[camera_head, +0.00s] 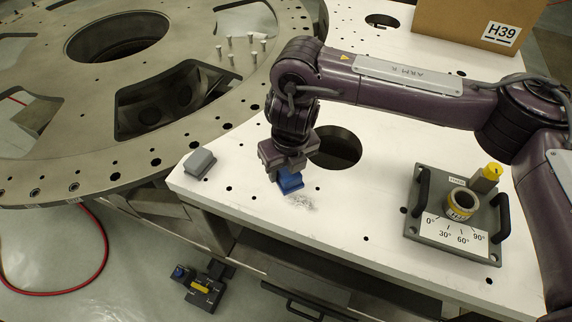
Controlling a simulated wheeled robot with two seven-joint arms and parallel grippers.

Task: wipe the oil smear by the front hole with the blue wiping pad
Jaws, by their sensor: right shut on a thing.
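A blue wiping pad (290,182) is low over the white plate, left of the front hole (337,148). My right gripper (284,167) is shut on the pad from above and hides its upper part. I cannot tell whether the pad touches the plate. A grey oil smear (300,201) lies on the white plate (362,205) just in front of the pad, toward the bottom of the picture. My left gripper is not in view.
A grey block (199,163) sits at the plate's left corner. A fixture with handles and an angle dial (455,222) stands to the right. A cardboard box (478,22) marked H39 is at the back. The large turret ring (100,165) fills the left.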

